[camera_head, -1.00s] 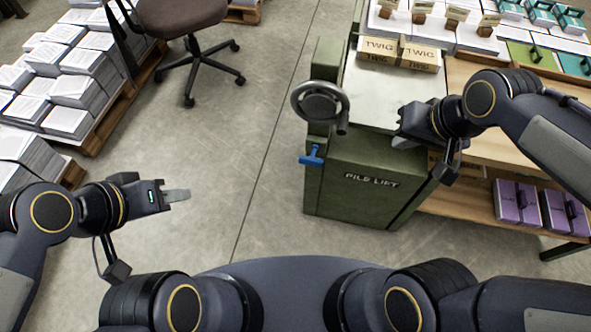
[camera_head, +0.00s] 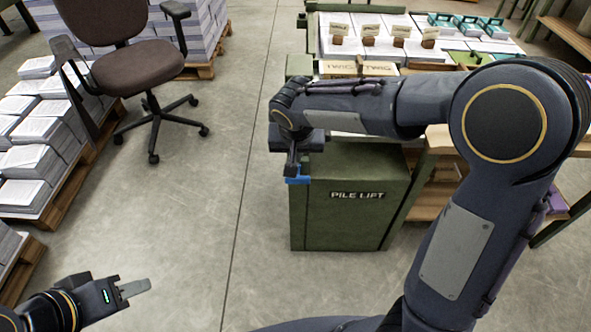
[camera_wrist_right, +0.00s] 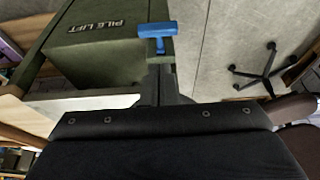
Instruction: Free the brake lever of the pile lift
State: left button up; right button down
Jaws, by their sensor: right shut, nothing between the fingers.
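The pile lift (camera_head: 345,215) is a green cabinet with its name on the front. Its blue T-shaped brake lever (camera_head: 298,181) sticks out at the front left edge. In the right wrist view the lever (camera_wrist_right: 158,30) shows just beyond my fingertips. My right gripper (camera_head: 292,166) is at the lever, shut and empty, its fingers (camera_wrist_right: 160,82) together and pointing at the lever's stem. I cannot tell whether they touch it. The handwheel is hidden behind my right arm. My left gripper (camera_head: 134,288) is low at the left, over the floor, away from the lift; its jaw gap does not show.
An office chair (camera_head: 115,50) stands on the floor at the back left. Paper stacks (camera_head: 35,160) on pallets line the left side. Behind the lift, a table holds boxes marked TWIG (camera_head: 340,68) and papers. The floor (camera_head: 200,220) left of the lift is clear.

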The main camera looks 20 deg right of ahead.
aim_at(297, 183)
jog(key=b+x, duration=0.1)
jog(key=x, duration=0.9)
jog(key=shift+b, duration=0.3)
jog(key=f+b, duration=0.1)
jog(key=b, duration=0.2)
jog(key=s+f+t+b, duration=0.1)
jog(key=b, duration=0.2)
jog(key=f+b, duration=0.1)
jog(key=b, duration=0.1)
jog(key=shift+s+a+f+t+b, duration=0.15)
jog(key=shift+s+a+t+b, duration=0.15)
jog(key=shift+s+b, duration=0.1)
notch_tip(297, 183, down, 6)
jog(key=s+b, duration=0.1)
jog(key=b, duration=0.7)
jog(key=shift+s+a+b, duration=0.2)
jog(key=shift+s+b, duration=0.05)
jog(key=shift+b, duration=0.1)
jog(key=shift+s+f, duration=0.1)
jog(key=shift+f, duration=0.15)
